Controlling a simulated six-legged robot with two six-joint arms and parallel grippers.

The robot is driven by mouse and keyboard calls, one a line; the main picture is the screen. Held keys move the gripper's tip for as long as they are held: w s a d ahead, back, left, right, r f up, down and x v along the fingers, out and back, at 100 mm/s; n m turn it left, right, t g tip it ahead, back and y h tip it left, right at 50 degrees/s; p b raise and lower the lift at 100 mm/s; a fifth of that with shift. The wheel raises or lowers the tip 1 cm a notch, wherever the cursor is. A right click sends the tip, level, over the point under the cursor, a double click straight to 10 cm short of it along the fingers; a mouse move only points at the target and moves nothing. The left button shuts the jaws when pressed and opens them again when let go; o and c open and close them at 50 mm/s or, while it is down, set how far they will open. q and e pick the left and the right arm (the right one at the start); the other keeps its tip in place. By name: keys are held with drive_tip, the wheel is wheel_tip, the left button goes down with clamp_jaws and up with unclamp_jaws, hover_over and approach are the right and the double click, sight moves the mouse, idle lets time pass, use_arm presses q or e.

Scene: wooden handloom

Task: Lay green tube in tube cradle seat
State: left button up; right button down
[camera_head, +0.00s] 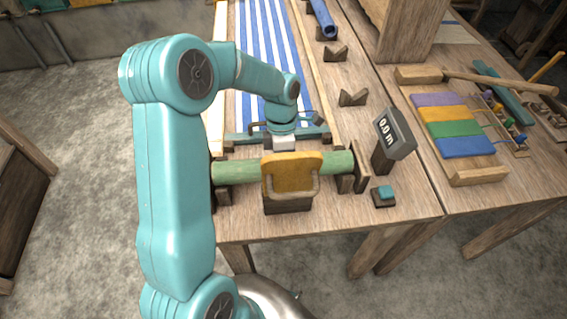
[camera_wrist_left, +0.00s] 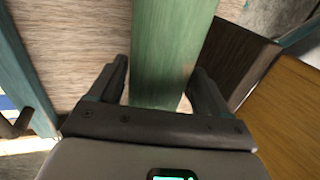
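The green tube (camera_head: 232,172) lies across the front end of the loom, its right end beside dark wooden brackets (camera_head: 346,183). Its middle is hidden behind a yellow-orange padded block. In the left wrist view the green tube (camera_wrist_left: 170,50) runs between the two dark fingers of my left gripper (camera_wrist_left: 160,80), with a narrow gap visible beside it. In the head view my left gripper (camera_head: 284,143) is just behind the tube's middle, its fingertips hidden. Two dark V-shaped cradles, a farther one (camera_head: 335,54) and a nearer one (camera_head: 352,98), stand empty on the right rail. My right gripper is out of view.
A blue tube (camera_head: 322,18) lies at the back of the rail. The yellow-orange block (camera_head: 291,172) with a handle stands in front. A display reading 0.0 m (camera_head: 393,132) and a teal button (camera_head: 385,193) are at right. A striped colour board (camera_head: 455,128) lies on the side table.

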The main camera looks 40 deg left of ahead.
use_arm(q)
drive_tip(key=shift+o, duration=1.3)
drive_tip(key=v, duration=1.6)
drive_tip(key=shift+r+p, duration=0.15)
drive_tip(key=shift+p, duration=0.25)
